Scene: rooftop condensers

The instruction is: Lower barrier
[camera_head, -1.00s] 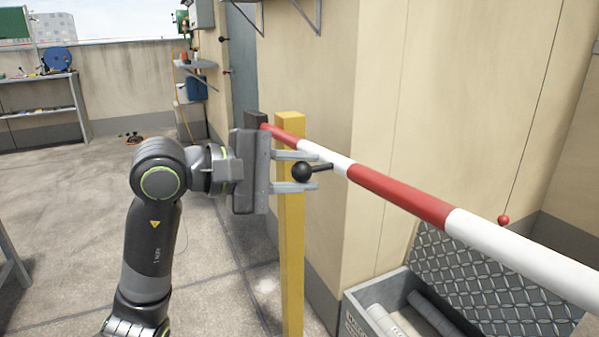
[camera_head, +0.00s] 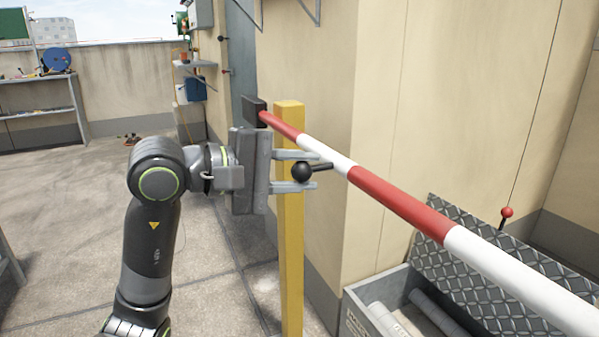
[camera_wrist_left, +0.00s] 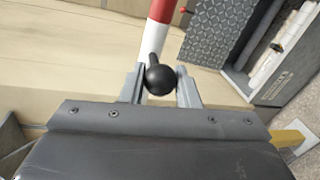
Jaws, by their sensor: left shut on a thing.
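The barrier is a red and white striped pole (camera_head: 405,206) that runs from a dark block (camera_head: 255,110) behind a yellow post (camera_head: 290,230) to the lower right, sloping down in the head view. A short dark handle with a black ball knob (camera_head: 301,172) sticks out at the pole. My left gripper (camera_head: 313,171) is shut on the knob, with a finger above and a finger below it. In the left wrist view the knob (camera_wrist_left: 160,80) sits between both fingertips, with the striped pole behind it. My right gripper is not in view.
A grey bin (camera_head: 352,318) with rolled items and a raised diamond-plate lid (camera_head: 455,205) stands beneath the pole. A tan wall (camera_head: 450,90) rises behind it. A shelf (camera_head: 40,110) stands far left. The floor at left is mostly clear.

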